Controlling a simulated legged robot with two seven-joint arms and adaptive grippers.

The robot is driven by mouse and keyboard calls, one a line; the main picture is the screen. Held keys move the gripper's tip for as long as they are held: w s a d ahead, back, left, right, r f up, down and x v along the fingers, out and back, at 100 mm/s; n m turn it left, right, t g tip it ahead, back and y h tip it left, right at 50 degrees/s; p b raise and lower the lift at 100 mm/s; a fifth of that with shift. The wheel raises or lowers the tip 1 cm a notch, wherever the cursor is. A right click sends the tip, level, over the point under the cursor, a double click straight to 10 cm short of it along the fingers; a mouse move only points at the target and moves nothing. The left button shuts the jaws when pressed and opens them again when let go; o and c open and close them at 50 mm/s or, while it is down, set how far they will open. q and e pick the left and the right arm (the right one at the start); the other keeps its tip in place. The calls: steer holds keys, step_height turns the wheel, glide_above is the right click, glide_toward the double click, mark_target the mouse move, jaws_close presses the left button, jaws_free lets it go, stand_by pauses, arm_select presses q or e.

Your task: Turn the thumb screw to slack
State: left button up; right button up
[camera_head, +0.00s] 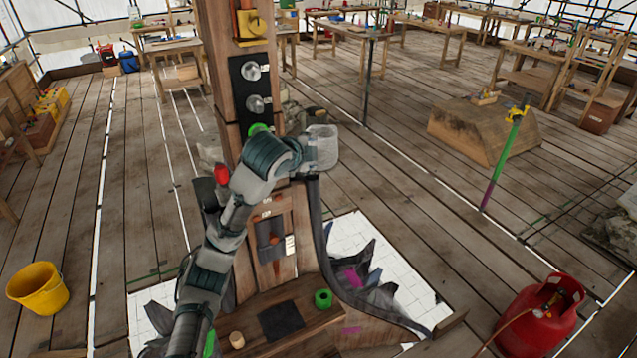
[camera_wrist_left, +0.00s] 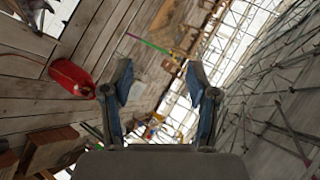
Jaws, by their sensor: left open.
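A wooden post (camera_head: 226,100) stands at the centre left of the head view. On its dark plate (camera_head: 241,88) sit two round silver knobs, an upper one (camera_head: 252,70) and a lower one (camera_head: 256,104). I cannot tell which part, if any, is the thumb screw. A green round part (camera_head: 258,128) shows just below, close to my left arm. My left arm rises from the bottom and bends right in front of the post. My left gripper's fingers (camera_wrist_left: 160,90) are spread wide in the wrist view, with nothing between them. My right gripper is not in view.
A yellow bracket (camera_head: 251,24) is above the plate. A wooden bench (camera_head: 290,338) with a green ring (camera_head: 323,298) is below. A yellow bucket (camera_head: 38,288) stands left and a red gas cylinder (camera_head: 540,315) right.

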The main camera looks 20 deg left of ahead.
arm_select(q)
step_height(320, 180, down, 9)
steer(key=w+d+n+g, duration=0.1)
steer(key=shift+w+d+f, duration=0.15)
steer(key=shift+w+d, duration=0.1)
steer(key=shift+w, duration=0.05)
